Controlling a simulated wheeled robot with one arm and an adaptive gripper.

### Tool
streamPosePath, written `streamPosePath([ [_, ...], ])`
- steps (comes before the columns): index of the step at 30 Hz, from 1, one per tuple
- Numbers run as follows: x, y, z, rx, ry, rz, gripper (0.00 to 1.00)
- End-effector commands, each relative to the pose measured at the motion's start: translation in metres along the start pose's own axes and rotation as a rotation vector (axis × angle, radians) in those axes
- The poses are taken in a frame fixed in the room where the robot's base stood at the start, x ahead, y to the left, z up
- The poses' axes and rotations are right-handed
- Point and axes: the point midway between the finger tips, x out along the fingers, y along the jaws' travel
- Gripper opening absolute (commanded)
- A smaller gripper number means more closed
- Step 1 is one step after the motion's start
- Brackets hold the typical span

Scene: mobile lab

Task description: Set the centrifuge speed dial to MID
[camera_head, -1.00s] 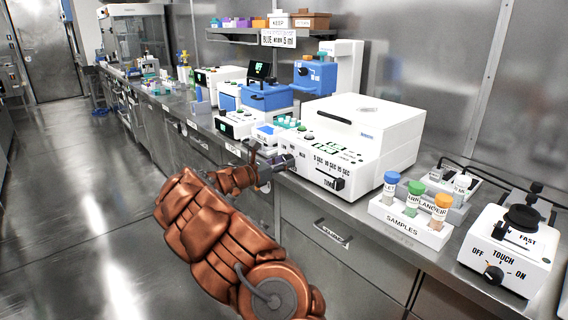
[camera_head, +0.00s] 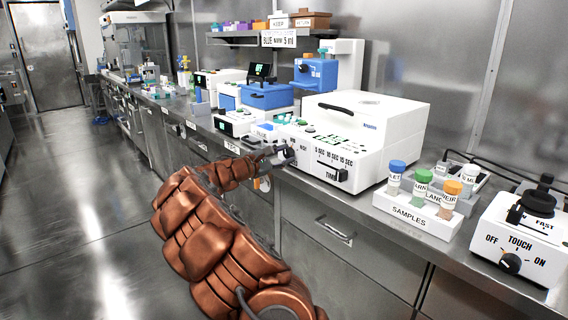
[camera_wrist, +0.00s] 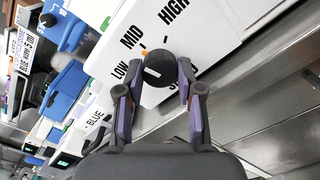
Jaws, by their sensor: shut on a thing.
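The centrifuge (camera_head: 385,150) is a white box on the counter, with a sloped front panel. Its speed dial (camera_wrist: 158,68) is a round black knob with a pale mark, seen in the wrist view. The printed words LOW, MID (camera_wrist: 131,38) and HIGH stand around it, with SPEED partly hidden below. I cannot tell surely which word the dial points at. My gripper (camera_wrist: 160,92) is shut on the dial, one finger on each side. In the head view my gripper (camera_head: 280,156) is at the panel's left front and hides the dial.
A TIMER slider (camera_head: 336,174) is on the same panel, to the right. A SAMPLES rack (camera_head: 414,217) with capped tubes and a TOUCH device (camera_head: 515,240) stand farther right. Blue and white devices (camera_head: 266,97) crowd the left. The floor in front is clear.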

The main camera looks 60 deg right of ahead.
Motion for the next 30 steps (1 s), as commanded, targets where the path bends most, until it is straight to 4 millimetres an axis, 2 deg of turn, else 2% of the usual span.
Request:
streamPosePath([
  [12,0.0002,-0.0015,-0.0009,0.180,-0.001,-0.002,0.02],
  [28,0.0003,-0.0007,0.0000,0.203,-0.001,-0.003,0.02],
  [29,0.0003,-0.0007,0.0000,0.203,-0.001,-0.003,0.38],
  [30,0.0003,-0.0007,0.0000,0.203,-0.001,-0.003,0.42],
])
